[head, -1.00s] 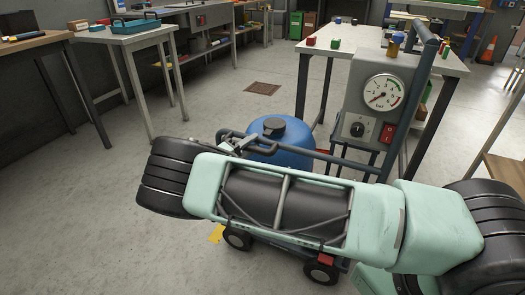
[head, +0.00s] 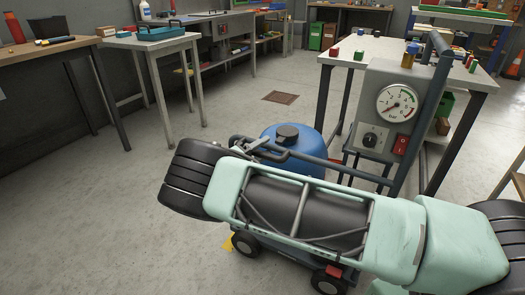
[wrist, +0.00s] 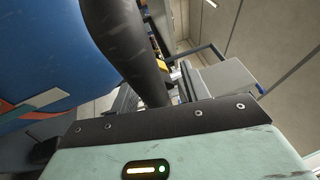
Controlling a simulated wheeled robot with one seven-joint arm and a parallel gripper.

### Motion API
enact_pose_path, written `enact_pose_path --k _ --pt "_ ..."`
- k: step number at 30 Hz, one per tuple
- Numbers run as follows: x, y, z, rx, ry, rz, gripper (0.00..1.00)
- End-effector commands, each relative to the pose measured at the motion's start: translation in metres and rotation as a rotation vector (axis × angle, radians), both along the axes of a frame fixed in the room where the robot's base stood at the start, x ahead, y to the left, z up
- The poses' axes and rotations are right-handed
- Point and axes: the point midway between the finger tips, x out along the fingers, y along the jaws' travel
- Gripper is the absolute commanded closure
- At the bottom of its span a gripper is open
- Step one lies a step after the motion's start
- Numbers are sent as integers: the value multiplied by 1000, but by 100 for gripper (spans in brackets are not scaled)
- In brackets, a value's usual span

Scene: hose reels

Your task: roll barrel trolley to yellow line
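The barrel trolley is a dark wheeled frame (head: 330,160) with a blue barrel (head: 305,142), a gauge panel (head: 392,112) and small black wheels (head: 246,244). It stands upright on the floor, partly behind my pale green arm. My gripper (head: 252,147) is at the left end of the trolley's dark handlebar. Its fingers are too small to tell whether they are closed around the bar. In the wrist view the blue barrel (wrist: 55,55) and a thick dark bar (wrist: 132,45) fill the near left; the fingertips are hidden.
A workbench (head: 440,66) with small coloured objects stands close behind the trolley. A small table (head: 165,42) with a blue tray and a wooden bench (head: 45,50) stand at the left. The floor at the left is clear; a drain (head: 281,97) lies behind.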

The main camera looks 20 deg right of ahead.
Motion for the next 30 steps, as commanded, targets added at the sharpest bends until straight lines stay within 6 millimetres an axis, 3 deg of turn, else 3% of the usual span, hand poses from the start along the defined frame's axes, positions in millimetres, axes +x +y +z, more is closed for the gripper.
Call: enact_pose_path --k 17,23,30 --pt "-2 3 -4 3 4 -1 57" --pt "-9 33 -9 3 3 2 57" --pt "-24 87 -20 4 4 2 57"
